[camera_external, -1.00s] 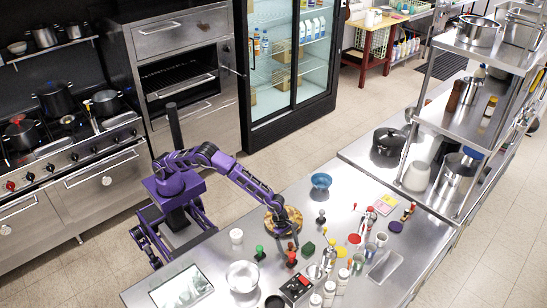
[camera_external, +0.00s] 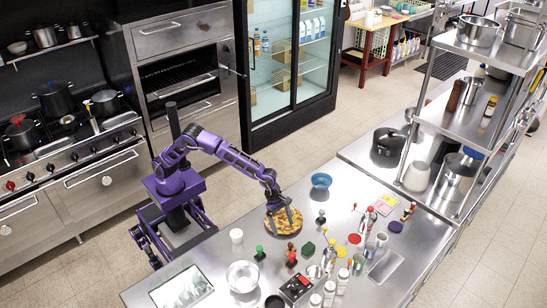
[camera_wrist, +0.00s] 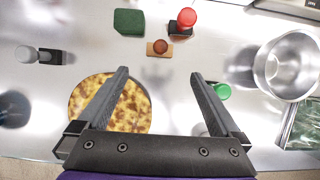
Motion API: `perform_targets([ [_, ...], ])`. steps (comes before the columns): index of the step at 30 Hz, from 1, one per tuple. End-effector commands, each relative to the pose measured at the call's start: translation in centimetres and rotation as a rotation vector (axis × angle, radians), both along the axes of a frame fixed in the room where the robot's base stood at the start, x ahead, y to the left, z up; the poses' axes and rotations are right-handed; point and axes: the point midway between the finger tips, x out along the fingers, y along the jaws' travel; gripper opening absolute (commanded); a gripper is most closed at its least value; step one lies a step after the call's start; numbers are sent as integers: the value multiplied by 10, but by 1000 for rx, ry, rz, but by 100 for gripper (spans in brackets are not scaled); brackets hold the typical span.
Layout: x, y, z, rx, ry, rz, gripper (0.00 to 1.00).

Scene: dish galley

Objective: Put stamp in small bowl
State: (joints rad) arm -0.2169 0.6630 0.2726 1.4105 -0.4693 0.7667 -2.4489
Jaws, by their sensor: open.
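Several stamp-like pieces with knob handles stand on the steel counter: a red-topped one (camera_external: 292,258) (camera_wrist: 183,20), a small brown-knobbed one on a wooden block (camera_wrist: 158,48), a green-topped one (camera_external: 260,252) (camera_wrist: 220,91) and a grey-topped one (camera_external: 321,217) (camera_wrist: 28,54). A small blue bowl (camera_external: 321,182) stands near the counter's back edge. A larger steel bowl (camera_external: 242,277) (camera_wrist: 285,65) stands at the front. My gripper (camera_external: 282,220) (camera_wrist: 161,75) is open and empty, above the counter by the pie. The green-topped piece is partly hidden by a finger in the wrist view.
A round pie (camera_external: 284,223) (camera_wrist: 125,105) lies beneath my gripper. A green block (camera_external: 308,249) (camera_wrist: 129,22) lies beside the stamps. Jars (camera_external: 329,292), a black device (camera_external: 296,286) and a white cup (camera_external: 236,236) crowd the front. The counter around the blue bowl is fairly clear.

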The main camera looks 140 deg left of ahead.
Motion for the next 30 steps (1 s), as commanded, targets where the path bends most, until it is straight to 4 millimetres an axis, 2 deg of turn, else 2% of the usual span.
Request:
perform_targets([
  [11,0,0,0,0,0,0,100],
  [13,-1,4,8,1,-2,-15,100],
  [18,-9,18,44,2,0,-132,100],
  [20,-9,18,45,0,3,-154,100],
  [23,-5,17,33,0,6,-158,100],
  [30,14,14,-15,1,6,-157,100],
])
